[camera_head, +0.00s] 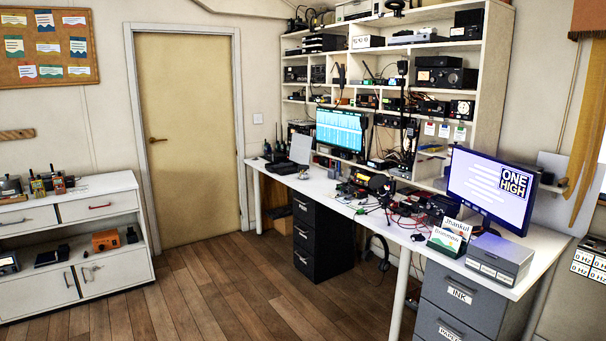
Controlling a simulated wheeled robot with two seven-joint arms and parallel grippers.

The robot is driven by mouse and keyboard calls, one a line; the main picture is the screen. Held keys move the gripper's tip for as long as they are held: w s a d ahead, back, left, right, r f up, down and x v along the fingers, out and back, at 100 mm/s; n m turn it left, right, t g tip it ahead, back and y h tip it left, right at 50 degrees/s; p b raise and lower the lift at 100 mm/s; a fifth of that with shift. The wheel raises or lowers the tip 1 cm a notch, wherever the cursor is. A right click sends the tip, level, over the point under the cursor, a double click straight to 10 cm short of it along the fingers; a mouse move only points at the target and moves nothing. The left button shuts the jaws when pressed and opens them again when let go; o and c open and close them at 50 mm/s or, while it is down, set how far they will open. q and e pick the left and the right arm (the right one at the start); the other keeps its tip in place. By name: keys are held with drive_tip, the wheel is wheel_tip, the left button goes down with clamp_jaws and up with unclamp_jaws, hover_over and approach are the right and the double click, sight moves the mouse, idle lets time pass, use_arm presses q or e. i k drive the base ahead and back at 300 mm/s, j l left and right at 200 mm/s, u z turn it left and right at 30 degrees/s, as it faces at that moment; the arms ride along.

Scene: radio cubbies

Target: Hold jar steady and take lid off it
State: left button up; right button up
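I see no jar and no lid that I can make out in the head view. Neither of my grippers is in view, and no part of my arms shows. A long white desk (330,194) runs along the right wall with radio gear and cables on it. Small items on the desk and shelves are too small to identify with certainty.
A white cabinet (105,212) with drawers stands at the left, with small radios on top. A shelf unit (490,75) full of radios rises behind the desk. A monitor (490,187) and grey box (500,256) are at the right. The wooden floor (215,290) is clear.

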sight(302, 174)
drive_tip(key=i+j+u, duration=0.1)
drive_tip(key=i+u, duration=0.35)
drive_tip(key=i, duration=2.8)
drive_tip(key=i+z, duration=0.1)
drive_tip(key=i, duration=0.45)
drive_tip(key=i+j+z, duration=0.15)
drive_tip(key=i, duration=0.35)
drive_tip(key=i+z, duration=0.1)
drive_tip(key=i, duration=0.45)
drive_tip(key=i+j+z, duration=0.7)
drive_tip(key=i, duration=0.2)
